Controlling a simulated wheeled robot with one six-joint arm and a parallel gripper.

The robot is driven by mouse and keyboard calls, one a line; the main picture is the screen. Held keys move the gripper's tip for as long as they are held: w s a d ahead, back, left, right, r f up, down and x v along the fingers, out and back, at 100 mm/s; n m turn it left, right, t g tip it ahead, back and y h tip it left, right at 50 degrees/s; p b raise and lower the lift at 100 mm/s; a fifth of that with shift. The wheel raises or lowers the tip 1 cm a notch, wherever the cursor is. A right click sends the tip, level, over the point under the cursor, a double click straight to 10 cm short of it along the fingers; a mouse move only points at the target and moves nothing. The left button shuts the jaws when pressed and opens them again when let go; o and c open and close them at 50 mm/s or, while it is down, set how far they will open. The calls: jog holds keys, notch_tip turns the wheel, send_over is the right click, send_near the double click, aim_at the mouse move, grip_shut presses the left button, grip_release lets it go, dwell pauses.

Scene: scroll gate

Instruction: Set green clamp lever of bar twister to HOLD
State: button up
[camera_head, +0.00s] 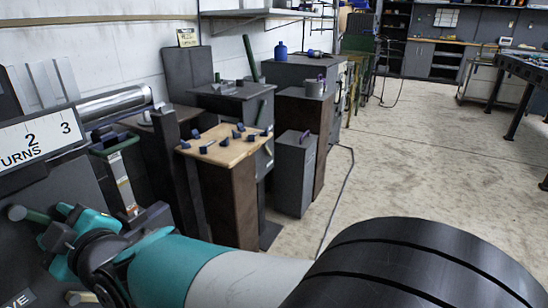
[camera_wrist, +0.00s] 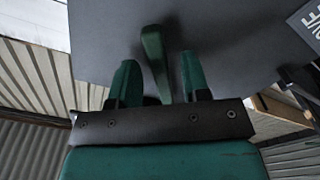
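A green lever (camera_wrist: 152,45) sticks out from a dark grey panel (camera_wrist: 105,35) in the wrist view. My gripper (camera_wrist: 158,75) has its two green fingers apart, one on each side of the lever. Gaps show between the lever and both fingers. The lever's lower end is hidden behind the gripper body. In the head view my gripper (camera_head: 58,228) is at the left, at the dark machine face. I cannot read the lever's setting; no HOLD mark is legible.
A plate (camera_head: 40,137) reading "TURNS 2 3" sits above my gripper, beside a shiny cylinder (camera_head: 115,103). A wooden-topped stand (camera_head: 228,152) with several small dark blue pieces and grey cabinets (camera_head: 294,175) stand beyond. Open concrete floor (camera_head: 430,160) lies to the right.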

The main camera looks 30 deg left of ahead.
jog(key=shift+w+f, duration=0.2)
jog(key=d+b, duration=0.2)
jog(key=d, duration=1.5)
jog(key=shift+w+d, duration=0.25)
